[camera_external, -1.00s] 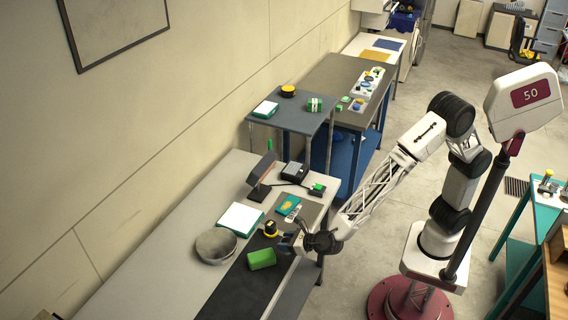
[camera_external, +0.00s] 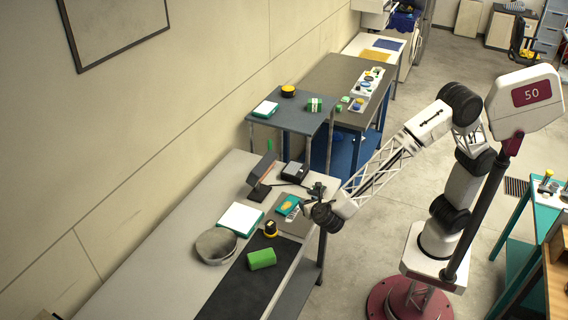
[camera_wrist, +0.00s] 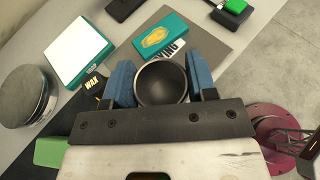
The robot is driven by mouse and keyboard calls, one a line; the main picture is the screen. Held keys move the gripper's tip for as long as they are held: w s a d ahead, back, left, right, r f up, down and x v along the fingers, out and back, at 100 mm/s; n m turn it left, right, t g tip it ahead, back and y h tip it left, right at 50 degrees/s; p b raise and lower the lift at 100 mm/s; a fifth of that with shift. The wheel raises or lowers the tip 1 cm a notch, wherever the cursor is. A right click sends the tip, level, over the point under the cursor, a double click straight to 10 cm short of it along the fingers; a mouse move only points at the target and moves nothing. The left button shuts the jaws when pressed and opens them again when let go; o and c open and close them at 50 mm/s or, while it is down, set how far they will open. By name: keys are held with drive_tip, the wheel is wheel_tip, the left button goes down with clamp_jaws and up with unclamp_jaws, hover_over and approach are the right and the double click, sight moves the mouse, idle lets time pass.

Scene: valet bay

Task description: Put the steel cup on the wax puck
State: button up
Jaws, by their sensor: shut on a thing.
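The steel cup (camera_wrist: 163,84) is a dark round bowl shape seen from above in the wrist view, between the blue pads of my gripper (camera_wrist: 163,72). My gripper is shut on it. In the external view my gripper (camera_external: 313,197) is over the right edge of the bench, and I cannot make out the cup there. The wax puck (camera_external: 271,229) is a small black and yellow round thing on the dark mat. In the wrist view the wax puck (camera_wrist: 94,84) shows its "WAX" label left of the cup, partly hidden by the left pad. The cup is apart from the puck.
A green block (camera_external: 262,259) lies in front of the puck, and a grey round dish (camera_external: 216,245) stands to its left. A white-topped box (camera_external: 241,218), a teal packet (camera_external: 288,205) and a dark tilted panel (camera_external: 262,172) stand behind. The dark mat (camera_external: 238,287) is bare in front.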

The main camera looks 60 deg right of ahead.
hover_over(270, 222)
drive_tip(key=shift+s+a+f, duration=0.1)
drive_tip(key=shift+a+f, duration=0.05)
drive_tip(key=shift+f, duration=0.6)
idle(0.5)
drive_tip(key=shift+f, duration=1.8)
drive_tip(key=shift+f, duration=0.15)
drive_tip(key=o, duration=0.9)
